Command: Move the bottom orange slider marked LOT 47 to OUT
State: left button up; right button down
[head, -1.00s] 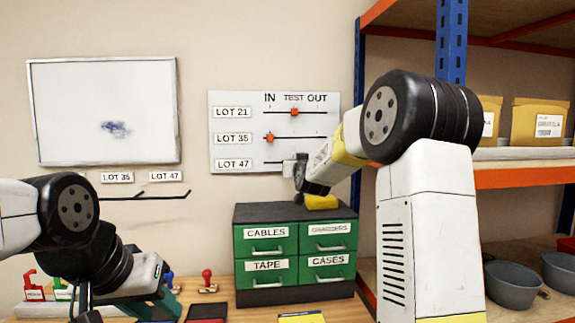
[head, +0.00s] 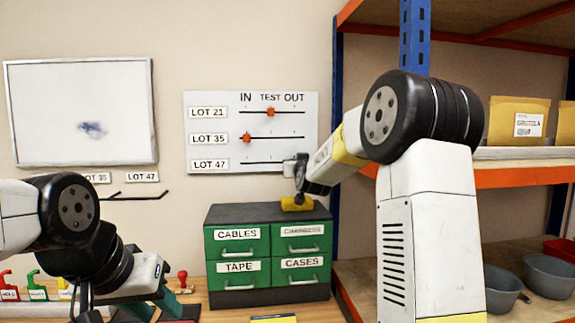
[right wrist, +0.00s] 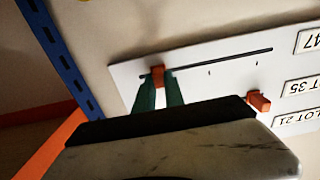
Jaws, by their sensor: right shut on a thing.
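The board (head: 200,165) on the wall has three slots, with IN, TEST and OUT across the top. In the right wrist view it appears upside down. The bottom orange slider (right wrist: 158,72) sits on the LOT 47 slot near its OUT end. The teal fingers of my right gripper (right wrist: 159,88) are on both sides of it, shut on it. In the head view my right gripper (head: 296,166) covers this slider and the slot's right end. My left gripper (head: 158,308) is low at the left, apart from the board, its teal fingers apart and partly out of frame.
The LOT 21 slider (head: 270,112) is at TEST and the LOT 35 slider (head: 246,138) at IN. A green drawer cabinet (head: 268,214) with a yellow thing (head: 297,204) on top stands below the board. Shelving with a blue post (head: 337,130) rises at the right.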

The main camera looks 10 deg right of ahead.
jog(key=shift+d, duration=0.25)
jog(key=c, duration=1.4)
grip_release()
jog(key=shift+d, duration=0.15)
jog(key=shift+s, duration=3.9)
